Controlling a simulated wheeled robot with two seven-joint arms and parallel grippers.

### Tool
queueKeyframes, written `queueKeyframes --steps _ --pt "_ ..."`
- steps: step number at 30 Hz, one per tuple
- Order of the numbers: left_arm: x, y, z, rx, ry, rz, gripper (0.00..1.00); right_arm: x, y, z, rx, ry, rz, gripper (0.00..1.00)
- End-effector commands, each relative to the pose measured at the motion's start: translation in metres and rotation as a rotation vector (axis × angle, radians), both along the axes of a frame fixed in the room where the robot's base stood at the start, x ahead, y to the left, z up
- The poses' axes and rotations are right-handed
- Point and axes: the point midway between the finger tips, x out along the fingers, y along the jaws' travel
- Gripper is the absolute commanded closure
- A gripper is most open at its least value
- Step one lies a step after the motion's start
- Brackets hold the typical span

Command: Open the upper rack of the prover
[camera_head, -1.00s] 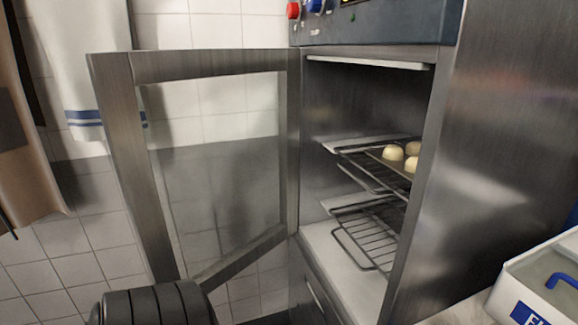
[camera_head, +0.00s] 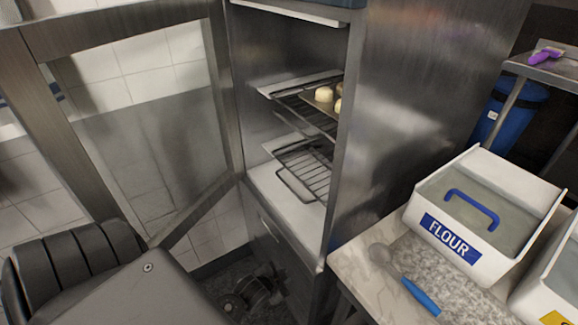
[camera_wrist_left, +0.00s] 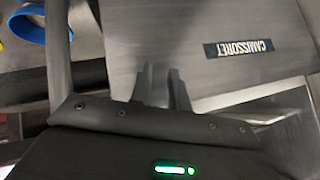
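The steel prover stands with its glass door (camera_head: 135,120) swung open to the left. Inside, the upper wire rack (camera_head: 306,117) carries a tray (camera_head: 319,101) with pale dough balls. The upper rack appears to sit inside the cabinet, partly hidden by the right wall. A lower wire rack (camera_head: 305,170) is below it. My left gripper (camera_head: 262,288) is low, in front of the prover's lower part, well below both racks. In the left wrist view its two fingers (camera_wrist_left: 163,75) show a narrow gap with nothing between them. My right gripper is out of view.
A counter (camera_head: 355,260) right of the prover holds a white flour bin (camera_head: 455,250) and a blue-handled scoop (camera_head: 420,295). The open door limits room on the left. A blue bin (camera_head: 510,110) stands at the back right.

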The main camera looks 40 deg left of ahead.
Motion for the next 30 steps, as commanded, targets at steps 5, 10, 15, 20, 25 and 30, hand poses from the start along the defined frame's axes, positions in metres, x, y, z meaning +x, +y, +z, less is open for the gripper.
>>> queueKeyframes --steps 5,10,15,20,25,30 --pt "0.074 0.049 0.111 0.227 -0.361 -0.076 0.82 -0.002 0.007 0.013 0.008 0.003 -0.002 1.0" --pt "0.118 0.095 0.233 0.544 -0.725 -0.104 0.82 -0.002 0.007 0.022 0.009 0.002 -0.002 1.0" --pt "0.125 0.125 0.337 0.857 -0.999 -0.072 0.82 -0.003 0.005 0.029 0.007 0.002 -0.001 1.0" --pt "0.12 0.134 0.375 0.994 -1.102 -0.045 0.82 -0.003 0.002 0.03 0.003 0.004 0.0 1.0" --pt "0.12 0.135 0.381 1.013 -1.114 -0.04 0.82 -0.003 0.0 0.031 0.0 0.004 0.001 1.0" --pt "0.135 0.138 0.392 1.01 -1.114 -0.039 0.82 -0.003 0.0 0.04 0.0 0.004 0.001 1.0"
